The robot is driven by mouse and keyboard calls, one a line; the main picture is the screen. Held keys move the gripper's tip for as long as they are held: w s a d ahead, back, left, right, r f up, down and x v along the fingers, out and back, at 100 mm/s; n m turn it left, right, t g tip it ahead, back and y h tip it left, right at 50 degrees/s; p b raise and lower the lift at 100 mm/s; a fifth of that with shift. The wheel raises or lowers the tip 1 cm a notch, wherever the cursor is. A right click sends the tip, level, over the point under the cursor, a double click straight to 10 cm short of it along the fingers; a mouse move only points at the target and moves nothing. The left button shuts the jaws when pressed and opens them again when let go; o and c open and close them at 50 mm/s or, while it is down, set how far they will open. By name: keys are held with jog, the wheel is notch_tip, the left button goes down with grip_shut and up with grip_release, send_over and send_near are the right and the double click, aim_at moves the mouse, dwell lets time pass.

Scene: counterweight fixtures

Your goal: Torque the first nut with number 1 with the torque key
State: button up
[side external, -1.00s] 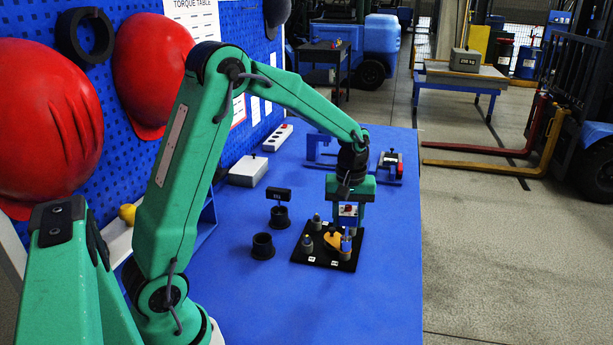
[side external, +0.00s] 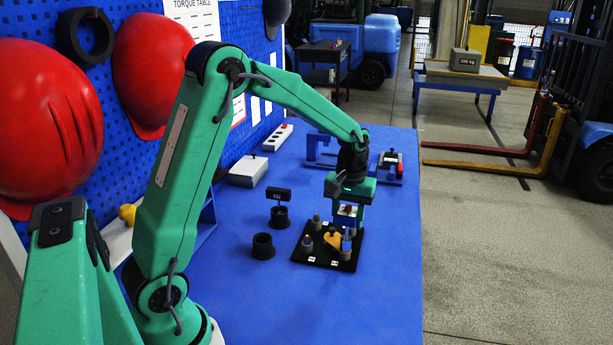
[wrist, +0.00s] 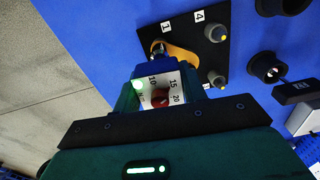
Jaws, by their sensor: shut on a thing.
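My gripper (side external: 348,206) is shut on the torque key (side external: 347,218), over the right side of the black nut plate (side external: 312,263). In the wrist view the key (wrist: 172,78) shows a white dial marked 10, 15 and 20 with a dark red knob, between my gripper's fingers (wrist: 158,94). The key's lower end is over the nut (wrist: 157,49) beside label 1 (wrist: 165,26); its seating is partly hidden. An orange part (wrist: 183,60) lies on the plate beside that nut. Other grey posts stand on the plate, one by label 4 (wrist: 215,33).
Two black round holders (side external: 263,246) (side external: 279,217) stand left of the plate, with a black tag (side external: 279,194) behind. A white box (side external: 248,171) and blue fixtures (side external: 390,167) are farther back. The front of the blue table (side external: 350,310) is clear.

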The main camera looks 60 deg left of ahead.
aim_at(348, 206)
jog(key=shift+r, duration=0.2)
jog(key=shift+r, duration=1.9)
jog(key=shift+r, duration=0.1)
jog(key=shift+r, duration=1.4)
jog(key=shift+s, duration=0.15)
